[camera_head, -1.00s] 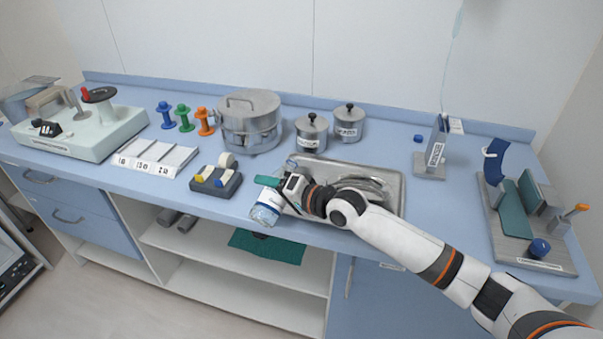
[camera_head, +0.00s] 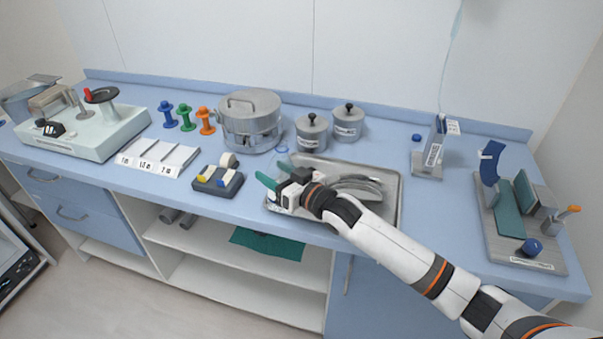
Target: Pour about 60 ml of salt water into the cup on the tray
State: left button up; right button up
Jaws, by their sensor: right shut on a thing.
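The metal tray (camera_head: 391,212) lies on the blue counter near its front edge. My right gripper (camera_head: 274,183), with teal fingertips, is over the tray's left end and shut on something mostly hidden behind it. A faint clear shape with a bluish rim (camera_head: 282,150) shows just beyond the fingers; I cannot tell whether it is the salt water bottle or the cup. No water level or stream can be made out. My left gripper is out of view.
A curved metal dish (camera_head: 362,183) lies in the tray. Two lidded canisters (camera_head: 311,133) (camera_head: 348,123) and a large steel drum (camera_head: 250,122) stand behind. A dark block with tape (camera_head: 217,178) is to the left. A stand (camera_head: 431,155) is at right; counter between it and the tray is clear.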

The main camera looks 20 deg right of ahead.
jog(key=shift+f+n, duration=0.15)
jog(key=shift+n, duration=0.55)
dwell(1.1)
